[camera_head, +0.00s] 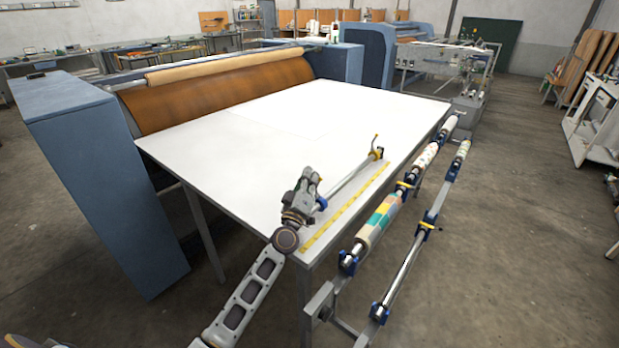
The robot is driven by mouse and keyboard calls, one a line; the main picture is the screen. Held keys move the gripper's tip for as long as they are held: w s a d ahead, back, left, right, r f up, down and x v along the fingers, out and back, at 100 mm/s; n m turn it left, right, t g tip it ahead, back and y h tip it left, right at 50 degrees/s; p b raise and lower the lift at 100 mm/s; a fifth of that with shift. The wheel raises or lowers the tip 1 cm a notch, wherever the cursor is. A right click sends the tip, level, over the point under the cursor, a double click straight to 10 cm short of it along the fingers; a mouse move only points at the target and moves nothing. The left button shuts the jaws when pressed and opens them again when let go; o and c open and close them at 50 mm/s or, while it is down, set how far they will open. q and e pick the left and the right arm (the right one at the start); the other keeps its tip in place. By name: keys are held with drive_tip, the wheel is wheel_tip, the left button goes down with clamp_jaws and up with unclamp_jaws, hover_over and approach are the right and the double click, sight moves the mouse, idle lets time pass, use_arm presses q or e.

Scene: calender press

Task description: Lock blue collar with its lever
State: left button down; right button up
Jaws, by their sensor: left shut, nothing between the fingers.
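My left gripper is shut and empty at the table's near end. Whether it touches the near blue piece or the bar, I cannot tell. My right gripper is not in view.
A yellow measuring tape (345,210) runs along the table's right edge. Beyond it, a rack carries a patterned fabric roll (378,220) and another bar (408,268) with blue and yellow fittings. The white tabletop (260,130) is mostly clear. The blue press cabinet (100,180) stands at left.

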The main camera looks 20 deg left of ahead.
use_arm(q)
drive_tip(key=shift+s+d+m+h, duration=0.1)
drive_tip(key=shift+d+m+h, duration=0.15)
drive_tip(key=shift+m+h, duration=0.2)
